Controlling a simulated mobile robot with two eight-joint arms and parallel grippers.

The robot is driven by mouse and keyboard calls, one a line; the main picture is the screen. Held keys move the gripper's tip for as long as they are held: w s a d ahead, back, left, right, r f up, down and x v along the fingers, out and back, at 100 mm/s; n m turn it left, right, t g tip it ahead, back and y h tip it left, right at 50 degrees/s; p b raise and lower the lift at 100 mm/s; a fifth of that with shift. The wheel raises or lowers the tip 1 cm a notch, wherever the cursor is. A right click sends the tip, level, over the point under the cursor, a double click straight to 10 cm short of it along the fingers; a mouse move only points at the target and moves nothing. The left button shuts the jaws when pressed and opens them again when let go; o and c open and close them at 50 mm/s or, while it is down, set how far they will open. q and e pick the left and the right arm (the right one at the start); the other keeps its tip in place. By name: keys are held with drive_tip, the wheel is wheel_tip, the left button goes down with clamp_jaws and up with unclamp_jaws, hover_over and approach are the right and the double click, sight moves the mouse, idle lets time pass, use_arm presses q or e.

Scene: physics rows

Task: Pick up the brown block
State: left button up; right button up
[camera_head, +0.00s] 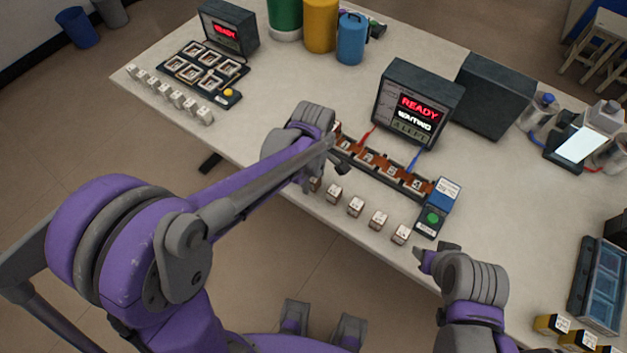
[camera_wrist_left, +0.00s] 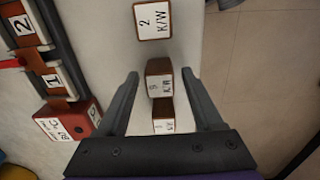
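Several brown blocks with white labelled tops stand in a row along the table's front edge, among them a brown block (camera_head: 334,193) close to my left gripper. My left gripper (camera_head: 308,184) is low over the left end of that row, partly hidden by its own arm. In the left wrist view its fingers (camera_wrist_left: 161,74) are spread apart. A brown block (camera_wrist_left: 159,86) stands between them with gaps on both sides, and another brown block (camera_wrist_left: 163,117) is nearer the palm. A block labelled 2 K/W (camera_wrist_left: 152,20) lies beyond the fingertips. My right gripper (camera_head: 432,258) is by the front edge; its opening is unclear.
A dark rack (camera_head: 402,187) with brown slots runs behind the row, with a blue-topped box with a green button (camera_head: 433,217) at its right end. A READY display (camera_head: 418,105) stands behind. White blocks (camera_head: 178,98) and a tray (camera_head: 205,70) are at the left.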

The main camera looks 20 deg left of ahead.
use_arm(q)
clamp_jaws()
